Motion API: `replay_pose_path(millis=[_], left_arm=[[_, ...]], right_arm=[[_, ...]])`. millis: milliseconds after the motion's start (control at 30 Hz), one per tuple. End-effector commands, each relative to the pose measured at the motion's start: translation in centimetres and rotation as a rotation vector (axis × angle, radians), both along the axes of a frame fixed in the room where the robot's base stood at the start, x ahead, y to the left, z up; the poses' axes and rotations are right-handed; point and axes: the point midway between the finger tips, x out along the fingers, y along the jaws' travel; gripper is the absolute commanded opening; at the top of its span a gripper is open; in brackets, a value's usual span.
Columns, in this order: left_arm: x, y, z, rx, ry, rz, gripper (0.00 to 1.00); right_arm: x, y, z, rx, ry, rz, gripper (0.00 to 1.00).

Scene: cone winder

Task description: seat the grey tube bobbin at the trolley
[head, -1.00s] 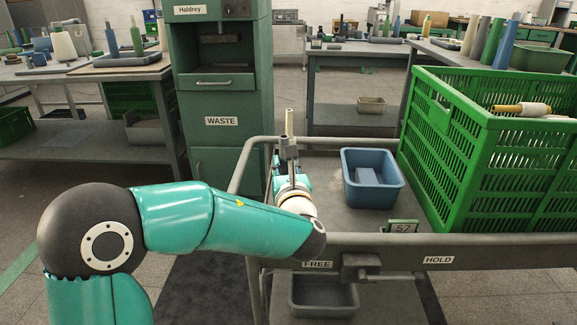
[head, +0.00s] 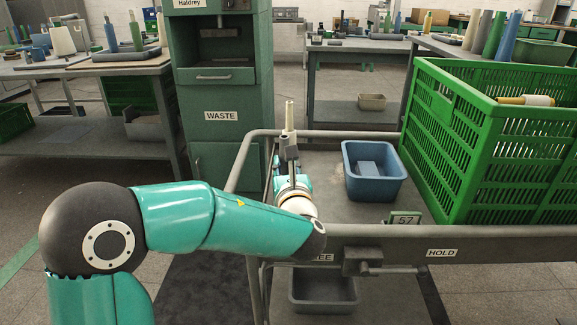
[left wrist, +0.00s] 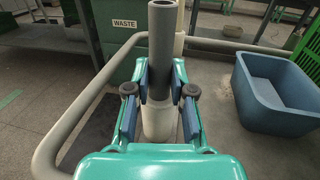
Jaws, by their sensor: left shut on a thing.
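My left gripper (left wrist: 160,90) is shut on the grey tube bobbin (left wrist: 162,45), which stands upright between its fingers. A pale cylindrical part (left wrist: 158,120) shows directly below the grey tube; I cannot tell whether it belongs to the bobbin or to a support. In the head view my left gripper (head: 291,168) is over the left part of the trolley (head: 330,190), partly hidden by my wrist. A cream upright tube (head: 289,116) rises just beyond it. The bobbin's seating is not clear. My right gripper is not in view.
A blue bin (head: 373,184) stands on the trolley, right of my gripper. A green crate (head: 470,165) with a bobbin on it stands further right. A grey rail (left wrist: 75,115) runs round the trolley's left side. The green waste cabinet (head: 221,150) stands behind.

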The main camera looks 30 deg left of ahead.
Motion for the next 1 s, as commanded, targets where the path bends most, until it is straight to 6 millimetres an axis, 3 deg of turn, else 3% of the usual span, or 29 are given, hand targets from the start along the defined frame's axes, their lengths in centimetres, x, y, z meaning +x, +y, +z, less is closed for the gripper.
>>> replay_pose_path(millis=[867, 900, 1000], left_arm=[[0.0, 0.0, -1.4, 0.001, -0.001, 0.000, 0.00], [0.0, 0.0, -1.4, 0.001, -0.001, 0.000, 0.29], [0.0, 0.0, -1.4, 0.001, -0.001, 0.000, 0.46]], right_arm=[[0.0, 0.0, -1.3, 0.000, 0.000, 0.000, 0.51], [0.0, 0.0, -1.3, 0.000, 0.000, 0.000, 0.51], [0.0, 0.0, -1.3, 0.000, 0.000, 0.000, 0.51]])
